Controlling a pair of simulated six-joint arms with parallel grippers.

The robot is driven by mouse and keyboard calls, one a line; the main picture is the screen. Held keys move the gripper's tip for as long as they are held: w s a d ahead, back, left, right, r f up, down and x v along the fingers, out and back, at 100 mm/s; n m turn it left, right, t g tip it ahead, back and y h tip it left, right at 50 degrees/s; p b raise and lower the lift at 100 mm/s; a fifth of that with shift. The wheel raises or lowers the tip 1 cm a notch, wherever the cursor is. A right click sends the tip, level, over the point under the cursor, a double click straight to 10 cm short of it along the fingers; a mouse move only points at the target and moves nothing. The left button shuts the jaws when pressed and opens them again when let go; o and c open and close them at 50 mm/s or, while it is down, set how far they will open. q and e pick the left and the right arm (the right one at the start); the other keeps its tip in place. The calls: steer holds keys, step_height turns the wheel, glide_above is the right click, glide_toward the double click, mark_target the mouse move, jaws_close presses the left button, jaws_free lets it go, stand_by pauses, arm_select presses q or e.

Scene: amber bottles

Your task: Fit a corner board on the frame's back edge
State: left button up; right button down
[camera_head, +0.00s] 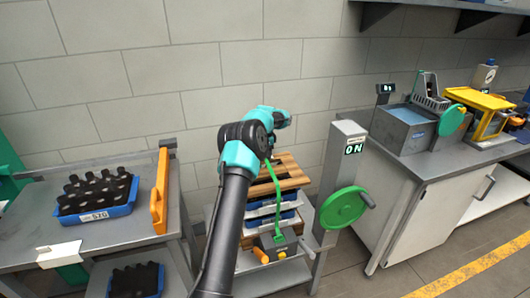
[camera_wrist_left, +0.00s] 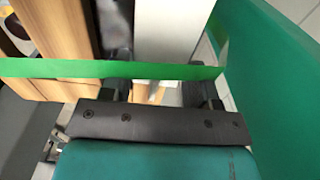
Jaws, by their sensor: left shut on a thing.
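A banded stack stands in the head view, with a slatted wooden top (camera_head: 290,172), blue trays (camera_head: 284,215) and a green strap (camera_head: 278,200) over it. My left arm reaches across it from the bottom, its hand at the back edge near the wall; its fingertips are hidden there. In the left wrist view my left gripper (camera_wrist_left: 162,92) is shut on a pale grey-white board (camera_wrist_left: 168,35), which looks like the corner board. Brown wood (camera_wrist_left: 62,25) is beside it, and the green strap (camera_wrist_left: 100,69) crosses in front. Whether the board touches the wood is unclear. My right gripper is out of view.
A grey post with an ON display (camera_head: 345,158) and a green handwheel (camera_head: 343,207) stands right of the stack. A left bench (camera_head: 110,232) holds a blue tray of dark bottles (camera_head: 97,194) and an orange board (camera_head: 160,190). A grey cabinet (camera_head: 440,200) stands right.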

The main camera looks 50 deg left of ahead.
arm_select(q)
steer(key=shift+f, duration=0.2)
steer(key=o, duration=1)
steer(key=shift+r, duration=0.2)
steer(key=shift+r, duration=3.35)
